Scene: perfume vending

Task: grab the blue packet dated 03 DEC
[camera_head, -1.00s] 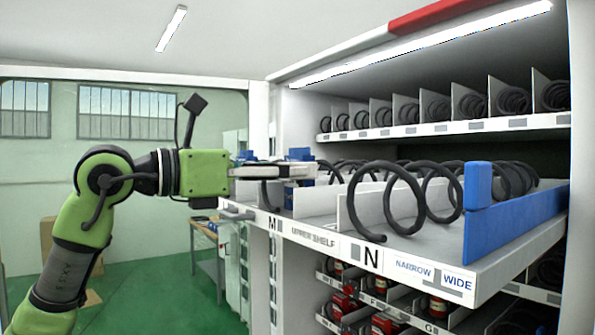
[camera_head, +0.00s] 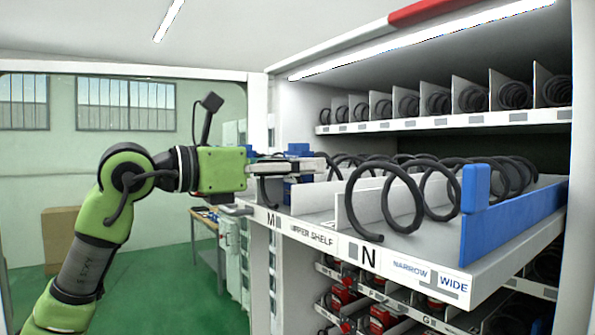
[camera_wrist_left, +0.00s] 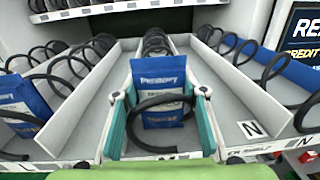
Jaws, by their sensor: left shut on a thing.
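A blue packet (camera_wrist_left: 159,72) with a pale label stands upright in lane M of the pulled-out shelf, behind a black coil's front loop. The date on it is too small to read. My left gripper (camera_wrist_left: 160,98) has its teal fingers on either side of this packet and is shut on it. In the head view the left gripper (camera_head: 290,166) reaches in level at the left end of the shelf, and blue parts show around its tips. Another blue packet (camera_wrist_left: 18,100) stands in the lane to the left in the wrist view. My right gripper is not in view.
White dividers bound the lane closely on both sides. Lane N (camera_wrist_left: 232,108), to the right, has a black coil (camera_head: 384,200) and an empty floor in front. A blue side wall (camera_head: 510,220) closes the shelf's right side. Another shelf with coils (camera_head: 440,126) is above.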

